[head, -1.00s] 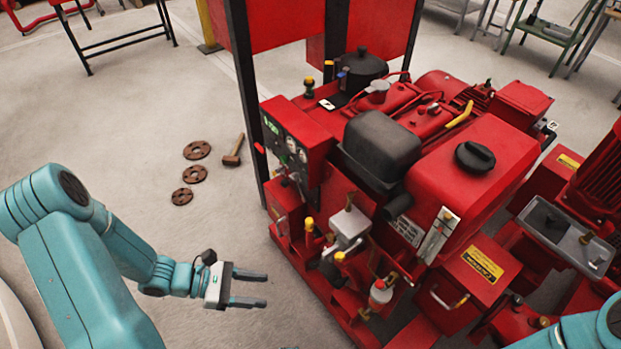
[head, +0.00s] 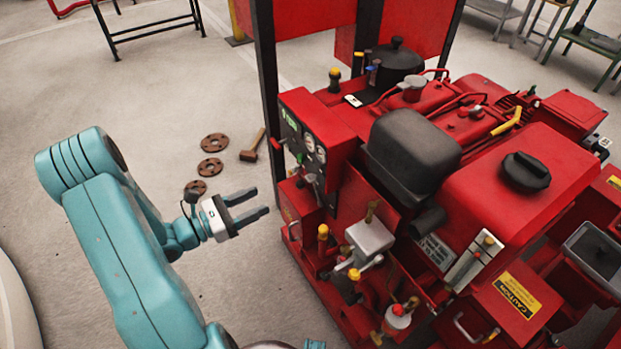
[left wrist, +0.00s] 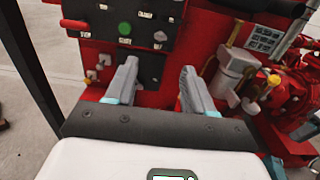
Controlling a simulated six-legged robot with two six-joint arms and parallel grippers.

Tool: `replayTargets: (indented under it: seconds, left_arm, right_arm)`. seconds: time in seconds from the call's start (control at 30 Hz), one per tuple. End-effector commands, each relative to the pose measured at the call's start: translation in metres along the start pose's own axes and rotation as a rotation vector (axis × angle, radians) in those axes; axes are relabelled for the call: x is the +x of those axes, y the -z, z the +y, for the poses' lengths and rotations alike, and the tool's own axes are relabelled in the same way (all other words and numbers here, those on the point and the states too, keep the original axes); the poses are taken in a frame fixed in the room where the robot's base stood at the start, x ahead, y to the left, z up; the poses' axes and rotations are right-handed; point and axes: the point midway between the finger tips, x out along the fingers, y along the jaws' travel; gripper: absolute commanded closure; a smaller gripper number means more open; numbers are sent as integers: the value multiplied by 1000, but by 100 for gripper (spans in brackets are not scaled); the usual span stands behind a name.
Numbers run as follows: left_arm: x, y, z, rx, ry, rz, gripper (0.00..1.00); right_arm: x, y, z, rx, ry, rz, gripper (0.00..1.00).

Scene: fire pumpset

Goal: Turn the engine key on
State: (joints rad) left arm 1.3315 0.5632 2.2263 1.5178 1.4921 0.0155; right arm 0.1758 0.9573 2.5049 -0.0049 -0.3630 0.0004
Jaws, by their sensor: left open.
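The engine's control panel (head: 301,135) is a dark plate with gauges and a lit green display on the red pumpset's left end. I cannot tell for sure which small part is the key. My left gripper (head: 260,200) is open and empty, below and left of the panel, apart from it. In the left wrist view its fingers (left wrist: 160,68) point toward the panel's lower part. My right gripper is out of view.
The red pumpset (head: 545,160) fills the right side, with yellow-capped fittings (head: 323,232) low on its near side. A black upright post (head: 265,90) stands behind the panel. Rusty flanges (head: 210,169) and a hammer (head: 252,147) lie on the floor.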

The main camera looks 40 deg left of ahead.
Motion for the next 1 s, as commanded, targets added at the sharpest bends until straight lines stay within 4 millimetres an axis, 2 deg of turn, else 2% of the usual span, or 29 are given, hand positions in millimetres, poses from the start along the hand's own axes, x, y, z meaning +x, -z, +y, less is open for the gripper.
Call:
replayTargets:
  seconds: [0.4, 0.53, 0.73, 1.0]
  left_arm:
    - [100, 2, -1, 1, 6, 0, 47]
    - [125, 2, 0, 1, 7, 0, 47]
    - [145, 1, 1, 0, 6, 2, 47]
    - [148, 1, 1, -1, 4, 2, 47]
  right_arm:
    - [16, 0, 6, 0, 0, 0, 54]
    - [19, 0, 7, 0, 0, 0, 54]
    - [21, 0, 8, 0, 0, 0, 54]
    - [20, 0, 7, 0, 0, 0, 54]
